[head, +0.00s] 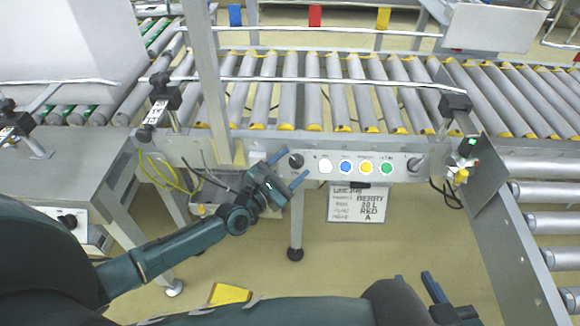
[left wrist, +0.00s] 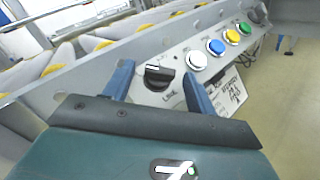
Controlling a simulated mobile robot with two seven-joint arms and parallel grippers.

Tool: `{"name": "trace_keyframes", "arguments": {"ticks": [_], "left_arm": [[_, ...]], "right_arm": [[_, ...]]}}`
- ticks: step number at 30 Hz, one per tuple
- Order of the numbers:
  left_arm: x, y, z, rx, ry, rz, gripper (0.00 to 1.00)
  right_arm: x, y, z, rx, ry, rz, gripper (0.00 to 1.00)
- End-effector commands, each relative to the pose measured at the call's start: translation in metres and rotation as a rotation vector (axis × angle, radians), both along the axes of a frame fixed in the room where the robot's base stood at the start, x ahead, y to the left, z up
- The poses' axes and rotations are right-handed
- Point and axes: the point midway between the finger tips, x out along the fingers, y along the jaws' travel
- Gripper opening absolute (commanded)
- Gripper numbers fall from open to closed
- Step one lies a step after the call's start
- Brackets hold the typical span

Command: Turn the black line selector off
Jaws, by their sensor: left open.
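The black line selector (head: 296,160) is a round knob at the left end of the grey control panel (head: 310,174) on the conveyor's front. In the left wrist view the knob (left wrist: 158,76) has a raised grip with a white mark and the word "LINE" below it. My left gripper (head: 288,168) is open, its two blue fingers in front of the panel around the knob's place. In the left wrist view its fingers (left wrist: 157,84) appear on either side of the knob; contact cannot be told. My right gripper (head: 434,290) shows only partly at the bottom right, away from the panel.
White, blue, yellow and green buttons (head: 345,167) sit right of the selector. A second dark knob (head: 415,164) is at the panel's right end. A printed sign (head: 357,206) hangs below. Cables (head: 165,176) hang left of my left gripper.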

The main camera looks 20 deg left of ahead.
Motion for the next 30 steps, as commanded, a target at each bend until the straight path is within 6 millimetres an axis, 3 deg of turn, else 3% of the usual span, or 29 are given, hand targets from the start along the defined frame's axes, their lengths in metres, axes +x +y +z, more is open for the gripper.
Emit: {"name": "trace_keyframes", "arguments": {"ticks": [6,22,30], "left_arm": [[-0.0001,-0.0002,-0.0001,0.0,0.0,0.0,0.56],[-0.0003,0.0001,0.0,0.0,0.0,0.0,0.12],[0.0,0.001,-0.0013,0.018,0.004,-0.021,0.12]], "right_arm": [[0.0006,0.0003,0.0005,0.0,-0.002,0.0,0.33],[0.0004,0.0004,0.0002,-0.002,-0.003,0.004,0.33],[0.0021,-0.0001,-0.0023,-0.001,-0.026,0.0,0.33]]}}
